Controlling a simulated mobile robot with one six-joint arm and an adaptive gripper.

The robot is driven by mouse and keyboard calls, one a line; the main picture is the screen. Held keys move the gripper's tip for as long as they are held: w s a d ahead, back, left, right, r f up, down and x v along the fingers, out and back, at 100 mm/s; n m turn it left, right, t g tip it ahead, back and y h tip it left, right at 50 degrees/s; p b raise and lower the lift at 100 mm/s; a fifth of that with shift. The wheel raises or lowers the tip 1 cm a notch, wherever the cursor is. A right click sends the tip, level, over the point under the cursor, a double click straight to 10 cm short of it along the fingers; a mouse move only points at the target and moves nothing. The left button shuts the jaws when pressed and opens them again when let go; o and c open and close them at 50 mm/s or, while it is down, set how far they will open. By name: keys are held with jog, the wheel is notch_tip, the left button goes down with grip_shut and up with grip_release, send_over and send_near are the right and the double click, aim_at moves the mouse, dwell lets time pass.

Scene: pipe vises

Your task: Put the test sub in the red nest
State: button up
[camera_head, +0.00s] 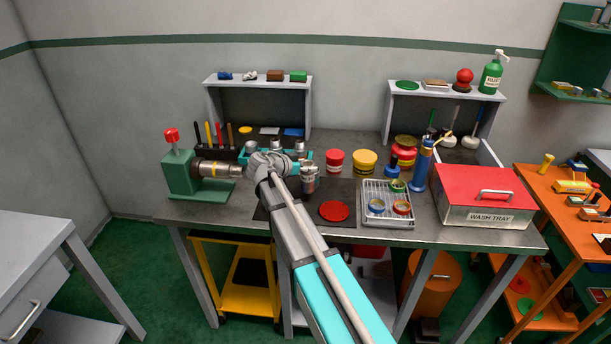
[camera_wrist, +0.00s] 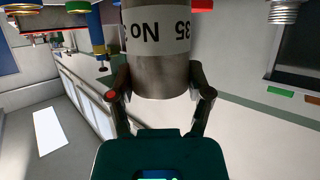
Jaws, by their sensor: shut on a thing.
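My gripper (camera_head: 306,170) is above the worktable, shut on a grey metal cylinder (camera_head: 309,185) that hangs roughly upright. I take it to be the test sub. In the wrist view, the two fingers of my gripper (camera_wrist: 158,78) clasp the cylinder (camera_wrist: 162,75) from both sides. It carries a white band with partly readable dark lettering. The red nest (camera_head: 334,211) appears as a red round disc on a dark mat, a little right of and nearer than the held cylinder. The cylinder is apart from the disc. My arm covers part of the mat.
A green vise (camera_head: 181,172) holding a pipe stands left. A teal rack (camera_head: 307,155) with metal cylinders is behind my gripper. A wire tray (camera_head: 376,218) with coloured rings, a blue upright tool (camera_head: 421,168) and the red-lidded wash tray (camera_head: 487,212) stand right. Red and yellow tubs are behind.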

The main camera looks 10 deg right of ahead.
aim_at(302, 173)
jog(key=shift+w+d+f, duration=0.15)
jog(key=shift+w+f, duration=0.15)
jog(key=shift+f, duration=0.15)
jog(key=shift+s+f+b, duration=0.1)
jog(key=shift+f+b, duration=1.25)
jog(key=shift+b, duration=0.25)
jog(key=shift+f, duration=0.1)
jog(key=o, duration=1.3)
jog(key=shift+o, duration=0.2)
jog(key=shift+s+a+r, duration=0.2)
jog(key=shift+a+r, duration=0.15)
jog(key=p+v, duration=0.4)
jog(key=v, duration=0.7)
jog(key=shift+p, duration=0.3)
jog(key=shift+a, duration=0.1)
